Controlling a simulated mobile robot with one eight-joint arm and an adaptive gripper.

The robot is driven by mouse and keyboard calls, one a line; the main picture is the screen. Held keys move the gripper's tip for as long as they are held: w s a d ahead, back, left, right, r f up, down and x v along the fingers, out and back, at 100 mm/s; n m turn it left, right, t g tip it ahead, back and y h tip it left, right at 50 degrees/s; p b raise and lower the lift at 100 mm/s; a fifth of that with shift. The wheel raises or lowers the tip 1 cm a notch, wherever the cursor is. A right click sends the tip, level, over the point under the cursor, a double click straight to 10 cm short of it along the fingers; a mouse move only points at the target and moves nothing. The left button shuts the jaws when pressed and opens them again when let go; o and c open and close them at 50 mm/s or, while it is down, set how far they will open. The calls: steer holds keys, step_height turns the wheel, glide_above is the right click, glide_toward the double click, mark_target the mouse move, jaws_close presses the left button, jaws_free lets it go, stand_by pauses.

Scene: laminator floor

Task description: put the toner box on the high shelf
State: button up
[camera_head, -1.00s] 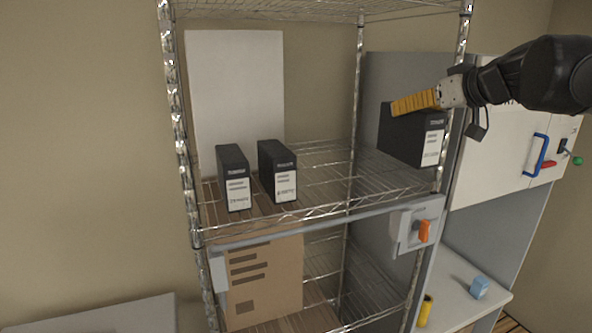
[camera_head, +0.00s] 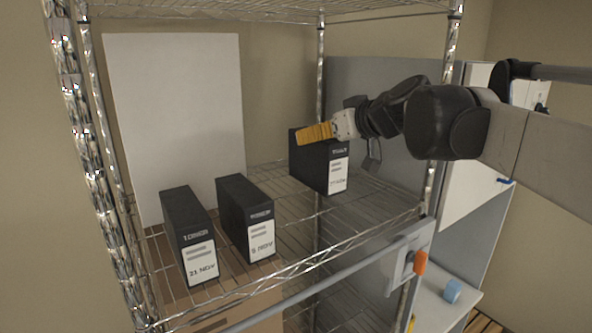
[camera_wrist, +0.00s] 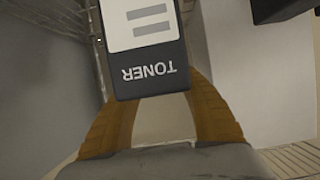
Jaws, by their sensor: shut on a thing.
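My gripper (camera_head: 318,133) has yellow-orange fingers and is shut on a black toner box (camera_head: 312,163) with a white label. The box is at the right part of the wire shelf (camera_head: 338,233); I cannot tell whether its base touches the wires. In the wrist view the box (camera_wrist: 152,84) sits between the fingers (camera_wrist: 160,118), its TONER lettering upside down. Two more black boxes stand upright on the shelf at the left: one labelled 21 NOV (camera_head: 184,222) and one labelled 5 NOV (camera_head: 240,207). The held box's date is too small to read.
Chrome posts (camera_head: 72,120) frame the shelf, with another wire shelf (camera_head: 270,8) above. A pale panel (camera_head: 175,110) stands behind the two boxes. Bare shelf lies right of the 5 NOV box.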

mark_target(322, 166)
steer(key=s+a+f+p, duration=0.2)
steer(key=a+f, duration=0.1)
steer(key=f, duration=0.3)
steer(key=shift+s+a+f, duration=0.2)
steer(key=shift+s+f, duration=0.1)
steer(key=shift+f, duration=0.1)
steer(key=shift+f, duration=0.1)
steer(key=o, duration=1.4)
steer(key=shift+s, duration=0.1)
